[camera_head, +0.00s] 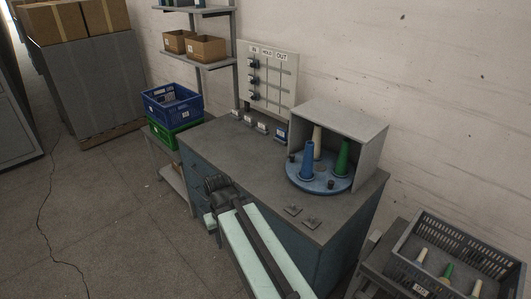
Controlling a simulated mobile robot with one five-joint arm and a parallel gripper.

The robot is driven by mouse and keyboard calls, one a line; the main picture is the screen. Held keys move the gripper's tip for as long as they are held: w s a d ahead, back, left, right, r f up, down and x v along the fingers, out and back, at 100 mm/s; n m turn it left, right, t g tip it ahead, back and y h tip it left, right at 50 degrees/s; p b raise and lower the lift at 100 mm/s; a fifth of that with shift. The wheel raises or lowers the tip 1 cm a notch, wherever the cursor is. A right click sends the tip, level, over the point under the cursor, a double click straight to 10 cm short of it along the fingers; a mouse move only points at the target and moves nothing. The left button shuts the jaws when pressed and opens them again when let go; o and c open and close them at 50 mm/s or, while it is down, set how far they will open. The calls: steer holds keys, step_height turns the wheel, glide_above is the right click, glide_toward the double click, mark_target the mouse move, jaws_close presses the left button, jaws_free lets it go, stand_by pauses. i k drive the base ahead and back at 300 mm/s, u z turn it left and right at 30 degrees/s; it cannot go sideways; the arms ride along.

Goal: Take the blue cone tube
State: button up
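The blue cone tube (307,160) stands upright on the front left of a round blue turntable (318,187) on the workbench. A green cone tube (342,157) stands to its right, and a cream cone tube (317,142) stands behind. My gripper (214,186) is at the front edge of the bench, left of the turntable and well apart from the blue cone tube. Its fingers are dark and small here, so I cannot tell whether they are open or shut.
A grey open-fronted housing (369,150) covers the back of the turntable. A board (268,78) marked IN, HOLD and OUT stands behind the bench. A dark crate (407,265) with several cone tubes is at lower right. The bench top (235,150) left of the turntable is mostly clear.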

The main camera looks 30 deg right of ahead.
mark_target(306, 171)
steer(key=u, duration=0.15)
steer(key=i, duration=1)
steer(key=z, duration=0.1)
